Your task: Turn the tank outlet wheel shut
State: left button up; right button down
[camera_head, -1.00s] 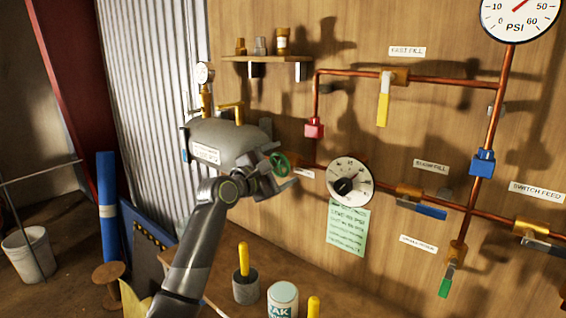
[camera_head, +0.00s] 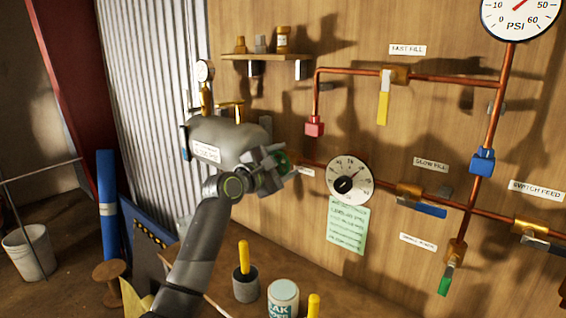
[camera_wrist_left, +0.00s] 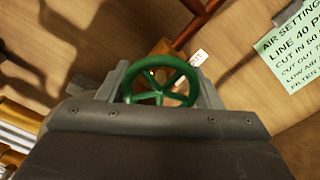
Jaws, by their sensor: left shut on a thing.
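The green tank outlet wheel (camera_wrist_left: 160,82) sits between the two fingers of my left gripper (camera_wrist_left: 163,88) in the left wrist view, with its spokes and rim showing. The left gripper (camera_head: 278,168) is shut on this wheel. In the head view the wheel (camera_head: 284,160) is mostly hidden behind the gripper. The grey tank (camera_head: 222,140) is just left of it, with a white label on its side. A brass fitting and a copper pipe (camera_wrist_left: 198,20) show behind the wheel in the wrist view. My right gripper is not in view.
A round dial (camera_head: 349,181) and a green note (camera_head: 347,227) are on the wooden wall right of the wheel. Copper pipes with coloured valve levers run further right. A shelf (camera_head: 266,57) is above. Yellow-handled tools and a white tub (camera_head: 283,298) stand below.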

pick_arm(q)
jog(key=shift+m, duration=0.3)
jog(key=shift+m, duration=3.1)
jog(key=o, duration=1)
jog(key=shift+r, duration=0.1)
jog(key=shift+c, duration=0.2)
jog(key=shift+s+a, duration=0.1)
jog(key=shift+a, duration=0.05)
jog(key=b+v, duration=0.2)
jog(key=v, duration=1.5)
jog(key=shift+b, duration=0.35)
